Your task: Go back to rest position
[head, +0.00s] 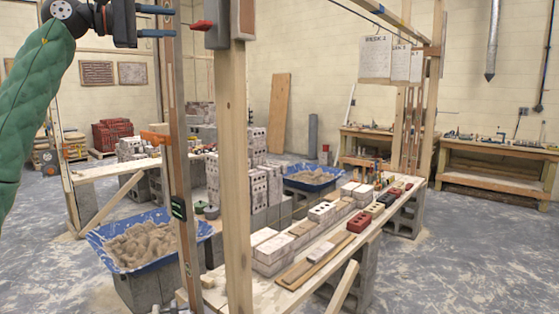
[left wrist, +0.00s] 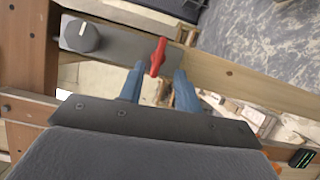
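My left gripper (head: 172,22) is at the top left of the head view, its two blue fingers spread apart with nothing between them. They point right toward a red handle (head: 202,25) on a grey box (head: 217,30) fixed to a wooden post. A gap shows between fingertips and handle. In the left wrist view, the open fingers (left wrist: 159,72) also face the red handle (left wrist: 157,57), and the grey box (left wrist: 110,42) carries a round knob (left wrist: 84,37). My right gripper is in neither view.
Wooden posts (head: 236,180) stand close in front. Blue mortar tubs (head: 95,242) rest on blocks beside a plank bench (head: 285,296) with bricks and tools. Workbenches (head: 500,160) line the right wall. Open concrete floor (head: 470,250) lies at the right.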

